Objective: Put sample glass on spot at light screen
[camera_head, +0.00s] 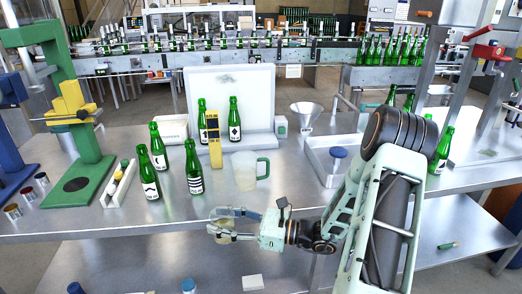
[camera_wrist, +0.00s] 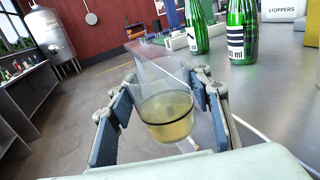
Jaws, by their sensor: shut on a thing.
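The sample glass (camera_wrist: 165,115) is a clear glass with pale yellow liquid in its lower part. My gripper (camera_wrist: 166,108) is shut on it, with a dark pad on each side. In the head view the glass (camera_head: 221,226) is at the tip of my gripper (camera_head: 232,224), in front of the table's front edge. The light screen (camera_head: 255,85) is a pale upright panel at the back of the table, well beyond my gripper. Bottles and a yellow device hide part of its base. I cannot make out a marked spot there.
A clear mug with a green handle (camera_head: 245,172) stands between my gripper and the screen. Several green bottles (camera_head: 194,168) and a yellow device (camera_head: 214,140) stand left of it. A funnel (camera_head: 305,113) stands to the right. The table's front middle is clear.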

